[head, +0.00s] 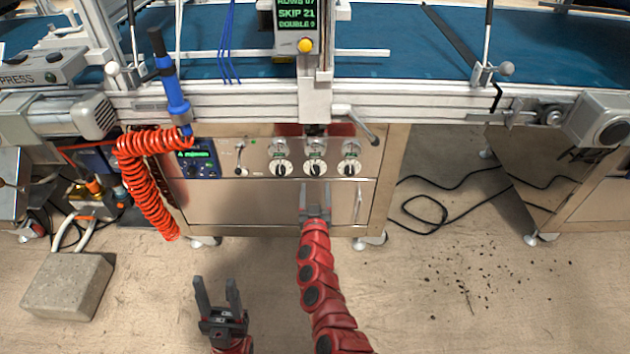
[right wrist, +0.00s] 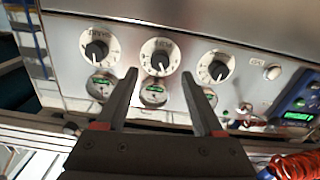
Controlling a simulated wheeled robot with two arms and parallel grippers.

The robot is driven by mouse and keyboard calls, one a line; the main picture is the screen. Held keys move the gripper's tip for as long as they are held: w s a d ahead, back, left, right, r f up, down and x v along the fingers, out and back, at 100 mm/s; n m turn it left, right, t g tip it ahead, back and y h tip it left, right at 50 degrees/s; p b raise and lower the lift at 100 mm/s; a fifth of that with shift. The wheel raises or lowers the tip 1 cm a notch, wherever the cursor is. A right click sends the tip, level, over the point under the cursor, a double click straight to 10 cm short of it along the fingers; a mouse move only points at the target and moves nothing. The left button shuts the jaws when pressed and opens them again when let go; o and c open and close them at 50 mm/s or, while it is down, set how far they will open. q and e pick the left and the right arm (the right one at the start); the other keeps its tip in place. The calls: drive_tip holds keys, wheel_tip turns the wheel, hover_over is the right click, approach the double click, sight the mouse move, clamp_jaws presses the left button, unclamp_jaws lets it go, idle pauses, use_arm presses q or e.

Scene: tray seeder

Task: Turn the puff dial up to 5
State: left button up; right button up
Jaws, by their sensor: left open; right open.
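Three round white dials with dark knobs sit in a row on the metal front panel: the left dial (head: 280,168), the middle dial (head: 315,168) and the right dial (head: 350,168). My right gripper (head: 315,190) is open just below the middle dial. In the right wrist view, turned upside down, the middle dial (right wrist: 160,58) shows beyond and between the open fingertips (right wrist: 159,76), with no visible contact. My left gripper (head: 216,284) is open and empty, low over the floor.
Small green displays (right wrist: 153,94) accompany the dials. A blue control unit (head: 196,158) and a coiled red hose (head: 147,175) are left of them. A lever handle (head: 362,128) juts out above right. A concrete block (head: 68,286) lies on the floor.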

sight(315, 174)
drive_tip(key=w+b, duration=0.1)
drive_tip(key=w, duration=0.4)
drive_tip(key=shift+a+b, duration=0.1)
drive_tip(key=shift+b, duration=0.25)
drive_tip(key=shift+w, duration=0.3)
drive_tip(key=shift+c, duration=0.3)
clamp_jaws()
